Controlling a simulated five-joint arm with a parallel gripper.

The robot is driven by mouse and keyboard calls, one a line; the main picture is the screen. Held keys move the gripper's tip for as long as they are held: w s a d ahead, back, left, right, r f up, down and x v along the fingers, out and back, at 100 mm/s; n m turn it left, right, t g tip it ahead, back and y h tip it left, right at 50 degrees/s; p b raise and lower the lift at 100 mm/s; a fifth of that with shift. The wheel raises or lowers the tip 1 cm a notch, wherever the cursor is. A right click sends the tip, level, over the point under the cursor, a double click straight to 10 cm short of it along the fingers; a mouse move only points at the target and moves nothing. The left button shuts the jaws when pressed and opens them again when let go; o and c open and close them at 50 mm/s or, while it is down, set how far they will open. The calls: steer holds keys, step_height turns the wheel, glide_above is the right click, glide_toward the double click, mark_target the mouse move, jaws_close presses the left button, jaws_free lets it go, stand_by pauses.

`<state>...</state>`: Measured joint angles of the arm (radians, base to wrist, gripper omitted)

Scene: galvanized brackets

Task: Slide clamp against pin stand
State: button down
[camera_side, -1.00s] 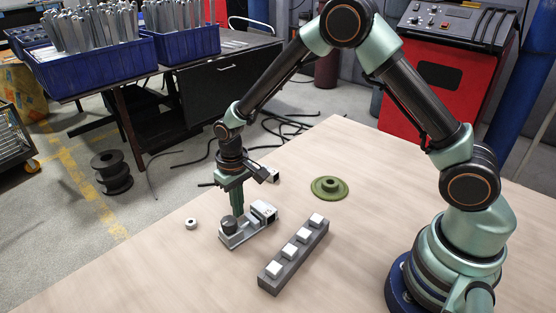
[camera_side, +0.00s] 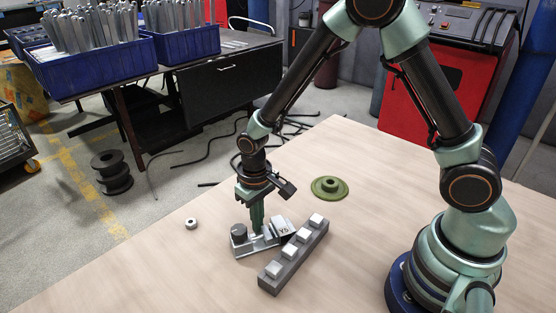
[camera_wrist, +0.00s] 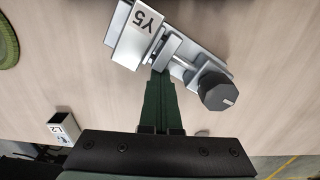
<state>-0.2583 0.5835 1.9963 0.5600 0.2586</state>
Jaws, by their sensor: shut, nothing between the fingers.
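The clamp is a silver-grey metal piece with a dark knob at one end and a block marked Y5 (camera_side: 283,227) at the other. It also shows in the wrist view (camera_wrist: 138,33), lying slanted. The likely pin stand is a dark grey bar with several white square pegs (camera_side: 268,286), just right of the clamp's Y5 end. I cannot tell whether they touch; the bar is out of the wrist view. My gripper (camera_side: 257,232) is shut and empty. Its green fingertips, also in the wrist view (camera_wrist: 161,77), are at the clamp's edge between knob and block, apparently touching it.
A green disc with a raised hub (camera_side: 329,188) lies behind the bar. A small white ring (camera_side: 191,224) lies left of the clamp. A small pale block marked L2 (camera_wrist: 63,128) shows in the wrist view. The front left tabletop is clear.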

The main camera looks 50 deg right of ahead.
steer(key=shift+s+f, duration=0.1)
steer(key=shift+s, duration=0.95)
